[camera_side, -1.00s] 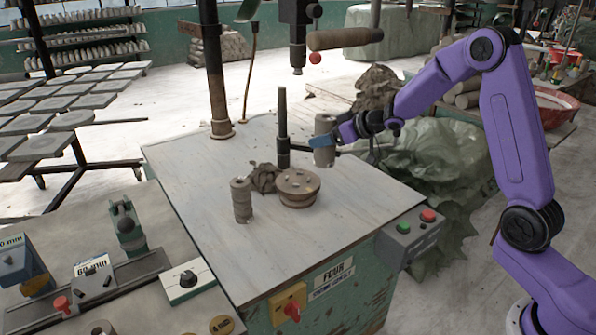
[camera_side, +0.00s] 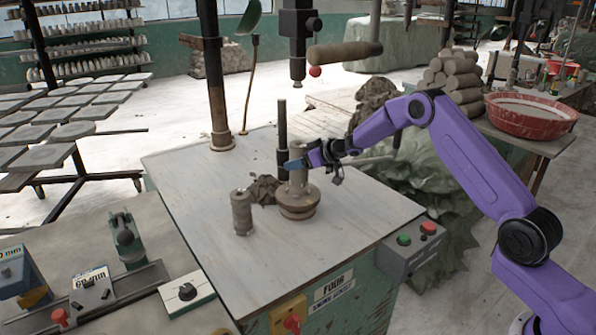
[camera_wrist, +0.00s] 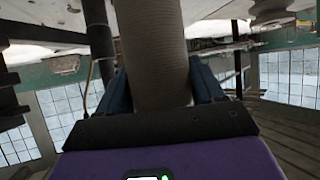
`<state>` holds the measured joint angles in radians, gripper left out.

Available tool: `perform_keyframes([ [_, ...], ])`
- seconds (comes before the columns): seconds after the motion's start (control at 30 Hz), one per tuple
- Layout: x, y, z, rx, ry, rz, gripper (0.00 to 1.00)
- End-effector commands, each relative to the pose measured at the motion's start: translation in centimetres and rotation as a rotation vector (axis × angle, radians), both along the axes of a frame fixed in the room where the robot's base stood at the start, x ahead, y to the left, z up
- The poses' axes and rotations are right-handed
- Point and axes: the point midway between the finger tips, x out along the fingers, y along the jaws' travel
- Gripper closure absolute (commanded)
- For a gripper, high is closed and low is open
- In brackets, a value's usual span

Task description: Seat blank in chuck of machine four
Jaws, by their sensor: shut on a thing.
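The clay blank (camera_side: 298,163) is a grey-brown cylinder, upright, held over the chuck (camera_side: 299,202) of the machine labelled FOUR. My gripper (camera_side: 297,164) is shut on the blank near its upper part, reaching in from the right. The blank's lower end meets the top of the chuck in the side view; I cannot tell whether it sits inside or just above. In the wrist view the ridged blank (camera_wrist: 155,50) stands between the blue fingers. The chuck is hidden there.
A thin dark post (camera_side: 282,135) rises just behind the chuck. The drill head (camera_side: 298,45) hangs above. The tabletop's front (camera_side: 270,270) is clear.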

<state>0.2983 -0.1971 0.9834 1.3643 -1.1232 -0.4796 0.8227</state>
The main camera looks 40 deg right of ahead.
Motion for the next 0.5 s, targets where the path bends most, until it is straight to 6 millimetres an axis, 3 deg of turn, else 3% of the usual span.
perform_keyframes([
  [0.5,0.8,0.0,-3.6,0.001,-0.006,0.000,0.96],
])
